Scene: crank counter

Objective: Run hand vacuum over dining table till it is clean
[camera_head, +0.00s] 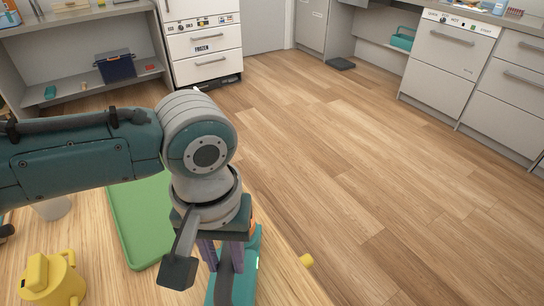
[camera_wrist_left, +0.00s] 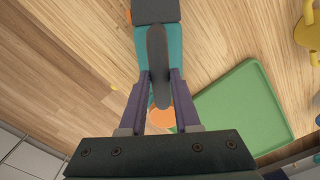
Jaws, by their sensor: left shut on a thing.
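The hand vacuum (camera_head: 222,290) is teal with a dark handle and an orange part. In the wrist view the hand vacuum (camera_wrist_left: 174,45) lies lengthwise between my fingers. My left gripper (camera_head: 220,258) is shut on its handle; the purple fingers of the left gripper (camera_wrist_left: 160,85) stand on either side of it. The dining table (camera_head: 275,270) is light wood, and the vacuum is over its right part. I cannot tell whether it touches the top. My arm hides part of the table. My right gripper is not in view.
A green tray (camera_head: 135,225) lies left of the vacuum. A yellow pot (camera_head: 52,284) and a pale cup (camera_head: 53,208) stand at the left. A small yellow thing (camera_head: 306,260) is at the table's right edge. Open floor (camera_head: 370,170) lies beyond, with cabinets behind.

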